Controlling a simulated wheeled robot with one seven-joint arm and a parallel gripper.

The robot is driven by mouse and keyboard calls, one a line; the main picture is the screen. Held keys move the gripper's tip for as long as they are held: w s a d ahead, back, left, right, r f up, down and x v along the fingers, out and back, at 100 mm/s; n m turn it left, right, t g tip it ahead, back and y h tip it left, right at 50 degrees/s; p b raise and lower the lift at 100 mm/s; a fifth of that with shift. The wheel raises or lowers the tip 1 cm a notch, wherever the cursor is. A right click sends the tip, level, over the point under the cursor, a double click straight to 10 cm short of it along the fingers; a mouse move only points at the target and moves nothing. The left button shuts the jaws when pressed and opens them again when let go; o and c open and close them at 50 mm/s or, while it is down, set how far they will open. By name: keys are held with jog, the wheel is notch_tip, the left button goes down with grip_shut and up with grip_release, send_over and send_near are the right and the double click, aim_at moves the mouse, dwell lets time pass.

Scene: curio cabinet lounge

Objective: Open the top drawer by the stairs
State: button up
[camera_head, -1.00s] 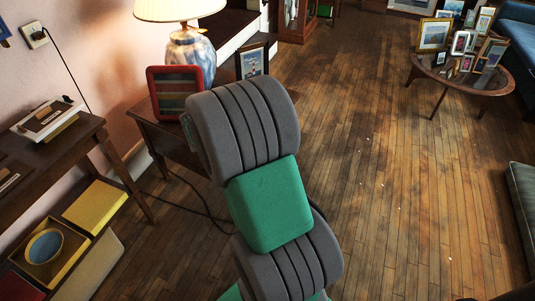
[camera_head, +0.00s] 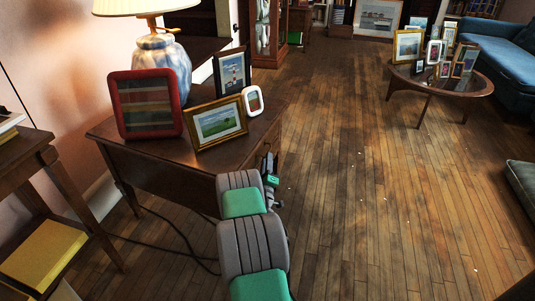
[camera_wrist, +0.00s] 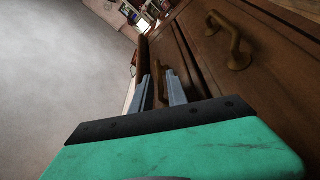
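A brown wooden side table (camera_head: 130,158) with drawers stands at the left in the head view. Its drawer front faces right and is mostly hidden there. In the wrist view I see the front edge-on, with a brass handle (camera_wrist: 232,42) on the nearer drawer (camera_wrist: 215,75) and another brass handle (camera_wrist: 161,72) farther along. My gripper (camera_wrist: 160,88) is open, its two grey fingers apart with the farther handle showing between them. I cannot tell whether they touch it. In the head view my gripper (camera_head: 268,162) is beside the table's right front, below the top. No drawer looks pulled out.
On the table stand a lamp (camera_head: 161,66), a red frame (camera_head: 146,104), a gold frame (camera_head: 217,123), a lighthouse picture (camera_head: 232,70) and a small white frame (camera_head: 254,101). A low shelf table (camera_head: 62,192) is at the left.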

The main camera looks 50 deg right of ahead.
jog(key=shift+x, duration=2.15)
jog(key=shift+c, duration=0.3)
grip_shut()
